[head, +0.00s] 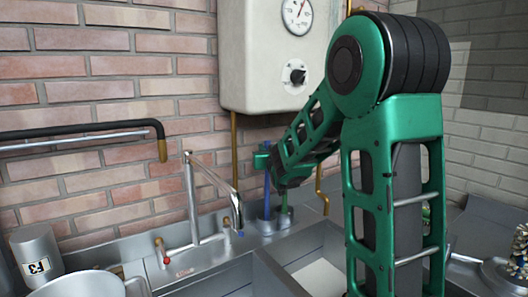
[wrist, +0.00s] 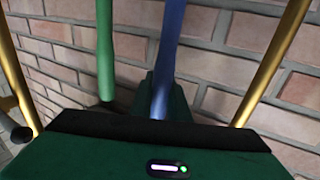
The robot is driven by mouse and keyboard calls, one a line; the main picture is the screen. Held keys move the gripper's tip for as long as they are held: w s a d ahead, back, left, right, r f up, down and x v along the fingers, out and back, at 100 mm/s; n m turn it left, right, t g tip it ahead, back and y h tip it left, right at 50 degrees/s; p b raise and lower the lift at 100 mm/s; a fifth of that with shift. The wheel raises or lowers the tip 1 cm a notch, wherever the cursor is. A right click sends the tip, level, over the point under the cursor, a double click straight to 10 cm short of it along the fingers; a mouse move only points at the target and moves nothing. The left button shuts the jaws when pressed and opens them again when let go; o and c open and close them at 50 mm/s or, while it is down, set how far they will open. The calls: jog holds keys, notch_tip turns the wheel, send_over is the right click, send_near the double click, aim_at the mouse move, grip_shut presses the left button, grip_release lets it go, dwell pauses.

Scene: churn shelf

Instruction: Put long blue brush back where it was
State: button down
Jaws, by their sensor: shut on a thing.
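The long blue brush (head: 267,194) stands upright behind the sink, its lower end in or just behind a metal cup (head: 266,224). Its blue handle rises between my fingers in the wrist view (wrist: 171,45). My gripper (head: 264,160) is shut on this handle near its upper part.
Brass pipes (head: 235,150) run down the brick wall nearby. The faucet (head: 195,200) stands to the left, the white boiler (head: 275,55) above, sink basins in front.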

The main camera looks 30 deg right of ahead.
jog(key=c, duration=1.7)
grip_release()
jog(key=shift+r, duration=0.1)
jog(key=v, duration=1.2)
jog(key=s+d+f+m+g+y, duration=0.15)
jog(key=s+d+f+g, duration=0.25)
jog(key=s+f+g, duration=0.75)
jog(key=s+a+f+g+y, duration=0.1)
jog(key=s+a+f, duration=0.1)
jog(key=s, duration=0.6)
jog(key=s+a+f+g+y, duration=0.2)
jog(key=s+a, duration=0.1)
jog(key=s, duration=0.5)
jog(key=s+a+f+m+g+y, duration=0.1)
jog(key=s+a+f+g+y, duration=0.1)
jog(key=s, duration=0.6)
jog(key=shift+a+f+g, duration=0.25)
jog(key=shift+a+f, duration=0.3)
jog(key=shift+a, duration=0.1)
